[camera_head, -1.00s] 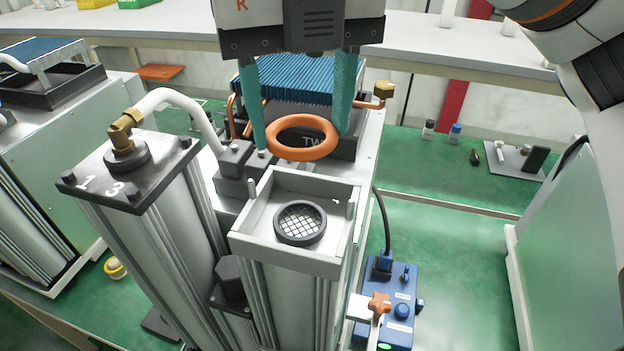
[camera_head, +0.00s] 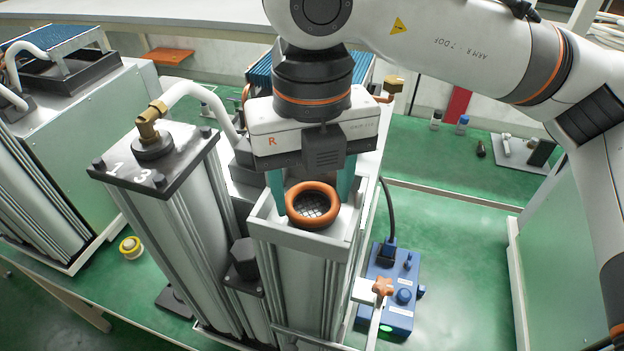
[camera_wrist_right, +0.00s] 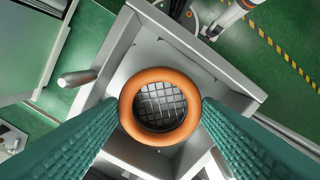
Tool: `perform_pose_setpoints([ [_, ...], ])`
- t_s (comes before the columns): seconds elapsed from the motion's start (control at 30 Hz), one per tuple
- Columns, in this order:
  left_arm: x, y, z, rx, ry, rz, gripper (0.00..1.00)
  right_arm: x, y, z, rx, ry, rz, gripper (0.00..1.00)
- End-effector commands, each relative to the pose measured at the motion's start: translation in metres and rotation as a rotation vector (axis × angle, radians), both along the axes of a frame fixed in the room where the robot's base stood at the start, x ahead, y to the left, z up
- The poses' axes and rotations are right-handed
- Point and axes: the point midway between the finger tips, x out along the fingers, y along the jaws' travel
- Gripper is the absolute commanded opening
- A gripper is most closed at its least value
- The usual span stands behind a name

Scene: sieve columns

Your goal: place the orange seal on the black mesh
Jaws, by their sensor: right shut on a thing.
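The orange seal (camera_head: 313,187) is a thick ring held between the two teal fingers of my right gripper (camera_head: 312,190). It also shows in the right wrist view (camera_wrist_right: 160,73), with a finger against each side of my right gripper (camera_wrist_right: 160,108). The black mesh (camera_head: 312,210) is a round grid with a dark rim in the grey square tray (camera_head: 300,240) on top of the column. The mesh (camera_wrist_right: 159,105) shows through the ring's opening, nearly centred. I cannot tell whether the ring touches the rim. My left gripper is not in view.
A column with a dark cap (camera_head: 180,165) and a white hose stands left of the tray. A blue box (camera_head: 392,300) with an orange knob is to the right. A metal pin (camera_wrist_right: 78,78) stands at the tray's edge.

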Motion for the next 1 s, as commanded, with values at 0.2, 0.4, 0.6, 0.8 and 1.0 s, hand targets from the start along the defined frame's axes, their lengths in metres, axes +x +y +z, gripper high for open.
perform_pose_setpoints([
  [0.2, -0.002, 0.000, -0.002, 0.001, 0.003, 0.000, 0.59, 0.000, 0.000, -0.002, 0.000, 0.000, 0.000, 0.67],
  [0.4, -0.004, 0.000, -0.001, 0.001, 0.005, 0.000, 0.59, 0.000, 0.000, 0.000, 0.000, 0.000, 0.000, 0.67],
  [0.6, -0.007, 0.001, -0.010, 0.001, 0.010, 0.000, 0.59, 0.001, 0.001, 0.016, 0.001, -0.004, -0.001, 0.67],
  [0.8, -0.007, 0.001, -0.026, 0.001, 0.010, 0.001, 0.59, 0.000, 0.001, 0.060, 0.002, -0.005, -0.002, 0.67],
  [1.0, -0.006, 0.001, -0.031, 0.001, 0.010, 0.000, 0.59, 0.000, 0.000, 0.101, 0.001, -0.004, -0.003, 0.67],
])
